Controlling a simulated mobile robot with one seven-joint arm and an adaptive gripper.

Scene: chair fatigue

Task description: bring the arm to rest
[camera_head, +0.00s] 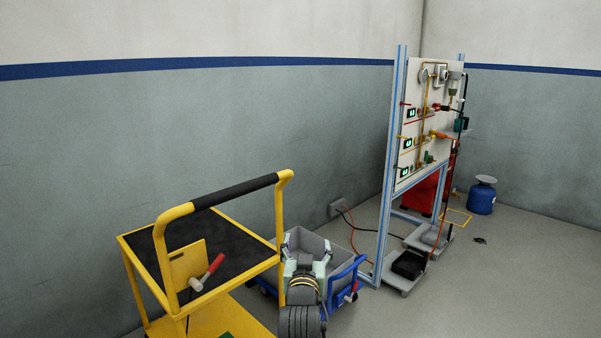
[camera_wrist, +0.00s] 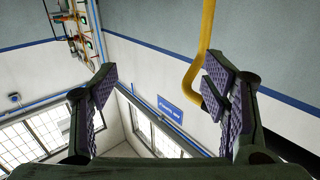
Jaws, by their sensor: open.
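My gripper (camera_wrist: 160,82) shows in the wrist view with its two dark, purple-padded fingers spread wide. It is open and nothing sits between the pads. A yellow handle bar (camera_wrist: 207,30) comes down from the top and bends behind the right finger; I cannot tell whether they touch. In the head view, a dark ridged link with yellow rings rises from the bottom edge and looks like part of my arm. It stands just right of the yellow cart (camera_head: 130,251) and in front of the grey crate (camera_head: 308,241).
The crate rests on a blue dolly (camera_head: 345,279). A panel stand (camera_head: 386,165) with gauges and pipes is behind it. A blue gas cylinder (camera_head: 481,200) stands at the back right. The right-hand floor is mostly clear.

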